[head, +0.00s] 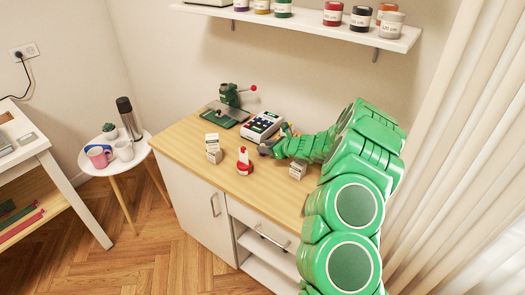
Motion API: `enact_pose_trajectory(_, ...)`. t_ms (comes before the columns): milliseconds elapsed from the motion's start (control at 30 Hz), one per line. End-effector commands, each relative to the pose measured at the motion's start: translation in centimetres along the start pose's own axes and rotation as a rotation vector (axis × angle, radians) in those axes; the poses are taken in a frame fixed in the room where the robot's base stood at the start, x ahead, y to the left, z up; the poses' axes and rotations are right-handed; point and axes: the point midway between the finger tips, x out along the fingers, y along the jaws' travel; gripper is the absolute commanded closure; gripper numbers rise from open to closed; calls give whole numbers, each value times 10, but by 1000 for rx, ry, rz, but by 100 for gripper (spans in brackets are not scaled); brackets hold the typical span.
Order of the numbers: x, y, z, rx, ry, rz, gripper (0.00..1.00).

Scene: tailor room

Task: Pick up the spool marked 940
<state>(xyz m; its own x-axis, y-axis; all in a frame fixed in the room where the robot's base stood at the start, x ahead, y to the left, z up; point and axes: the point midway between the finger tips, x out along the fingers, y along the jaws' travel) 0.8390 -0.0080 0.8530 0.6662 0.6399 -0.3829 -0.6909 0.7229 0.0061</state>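Several short coloured cylinders with white labels, which look like spools, stand in a row on the wall shelf (300,25). They include a green one (283,8), a red one (333,13), a black one (360,18), and a grey one (391,25) at the right end. I cannot make out 940 on any label. My gripper (268,148) is low over the wooden counter, beside the white keypad device and well below the shelf. Its fingers are small and partly hidden, so I cannot tell whether they are open or hold anything.
The wooden counter (268,187) carries a green press (229,96), a keypad device (262,126), a red-and-white bottle (244,162) and small cartons (213,149). A round side table (130,160) holds mugs and a flask. A curtain (455,160) hangs at right. The floor at lower left is clear.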

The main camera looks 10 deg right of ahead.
Motion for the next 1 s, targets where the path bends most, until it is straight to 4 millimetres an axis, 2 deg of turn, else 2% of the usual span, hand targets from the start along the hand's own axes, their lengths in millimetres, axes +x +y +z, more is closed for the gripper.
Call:
enact_pose_trajectory(100,18,2,-2,-1,3,5,61)
enact_pose_trajectory(300,35,2,-1,1,1,3,61)
enact_pose_trajectory(600,38,2,0,0,-1,2,61)
enact_pose_trajectory(633,38,1,0,0,-1,2,63)
enact_pose_trajectory(867,38,1,0,1,0,2,98)
enact_pose_trajectory(1000,38,1,0,0,0,2,99)
